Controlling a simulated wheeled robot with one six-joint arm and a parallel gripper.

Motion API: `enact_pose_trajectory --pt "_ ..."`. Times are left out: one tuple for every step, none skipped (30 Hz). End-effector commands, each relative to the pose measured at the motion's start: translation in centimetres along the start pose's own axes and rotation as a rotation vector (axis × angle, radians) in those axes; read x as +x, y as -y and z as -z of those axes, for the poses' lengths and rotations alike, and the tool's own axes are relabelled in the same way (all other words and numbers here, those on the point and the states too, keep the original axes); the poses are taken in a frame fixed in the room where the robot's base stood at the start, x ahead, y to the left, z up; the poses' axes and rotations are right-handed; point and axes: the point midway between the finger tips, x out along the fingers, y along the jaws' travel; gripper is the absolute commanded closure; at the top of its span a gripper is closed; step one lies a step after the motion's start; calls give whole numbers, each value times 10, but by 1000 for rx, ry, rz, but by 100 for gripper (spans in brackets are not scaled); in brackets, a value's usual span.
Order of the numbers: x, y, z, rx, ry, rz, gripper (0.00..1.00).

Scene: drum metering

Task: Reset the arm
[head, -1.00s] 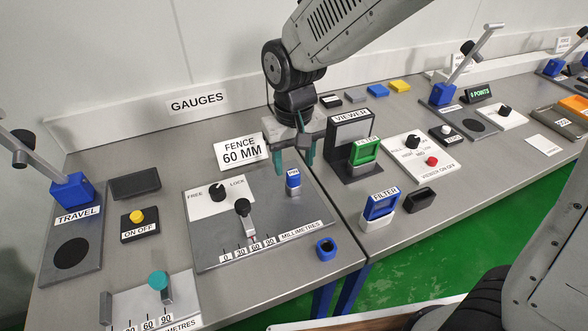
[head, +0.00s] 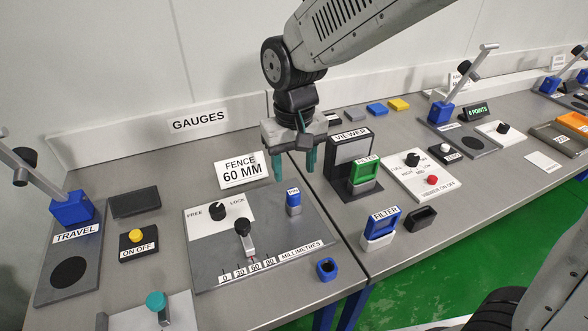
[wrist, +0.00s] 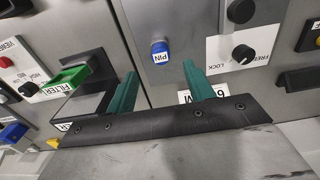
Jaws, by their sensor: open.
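My gripper (head: 293,170) hangs from the arm above the back of the bench, between the fence panel (head: 215,265) and the viewer (head: 350,150). Its two green fingers are apart with nothing between them. In the wrist view the gripper (wrist: 162,85) is also open and empty. The blue pin (head: 293,203) stands upright on the fence panel, in front of and below the fingers. It also shows in the wrist view (wrist: 160,52), beyond the fingertips and apart from them.
A "FENCE 60 MM" sign (head: 241,171) stands left of the gripper. The viewer holds a green filter (head: 365,172); a blue filter (head: 382,223) stands in front. A blue ring-shaped block (head: 326,268) sits near the front edge. The travel lever (head: 70,207) is at the left.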

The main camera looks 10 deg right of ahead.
Motion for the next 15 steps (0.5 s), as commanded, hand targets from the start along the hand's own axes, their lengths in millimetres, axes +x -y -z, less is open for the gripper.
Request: enact_pose_trajectory --pt "0 0 0 0 0 0 47" --pt "0 0 0 0 0 0 47" --pt "0 0 0 0 0 0 47" --pt "0 0 0 0 0 0 47" --pt "0 0 0 0 0 0 47" --pt "0 0 0 0 0 0 47" --pt "0 0 0 -1 0 0 47" --pt "0 0 0 -5 2 0 47" --pt "0 -1 -3 -17 12 -3 47" --pt "2 -2 -7 -26 28 -6 47" --pt "5 -3 -13 -36 47 -10 47" --pt "6 -5 -23 -51 72 -15 47" --pt "4 -9 -33 -59 86 -17 47" --pt "0 -15 -42 -63 95 -17 47" --pt "-6 -23 -53 -61 102 -17 47"
